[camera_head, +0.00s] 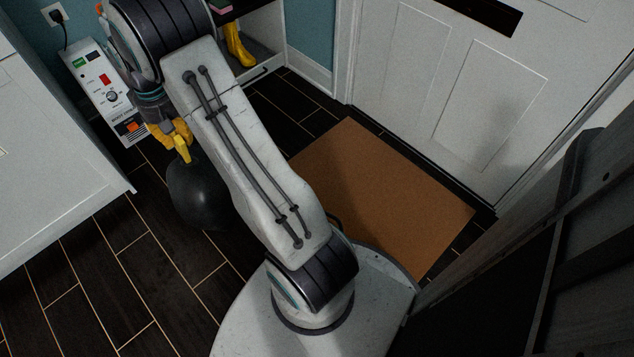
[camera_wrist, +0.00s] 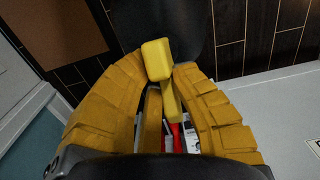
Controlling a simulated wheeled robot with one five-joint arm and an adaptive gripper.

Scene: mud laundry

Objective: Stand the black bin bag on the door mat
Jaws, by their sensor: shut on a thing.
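The black bin bag (camera_head: 203,192) is rounded and dark, with a yellow tie (camera_head: 182,149) at its top. My gripper (camera_head: 178,136), with yellow fingers, is shut on the bag's tie, and the bag hangs below it. I cannot tell whether its base touches the floor. In the wrist view the yellow tie (camera_wrist: 158,60) sits between my fingers, with the dark bag (camera_wrist: 185,25) beyond. The brown door mat (camera_head: 385,190) lies flat before the door, to the right of the bag and apart from it. My arm hides part of the mat's left side. The mat also shows in the wrist view (camera_wrist: 55,32).
A white appliance (camera_head: 106,92) with a red switch stands behind my gripper. A white cabinet (camera_head: 50,170) is at the left. Yellow boots (camera_head: 238,45) stand in a bench at the back. The white door (camera_head: 450,90) is behind the mat. A dark slatted piece (camera_head: 540,240) fills the right.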

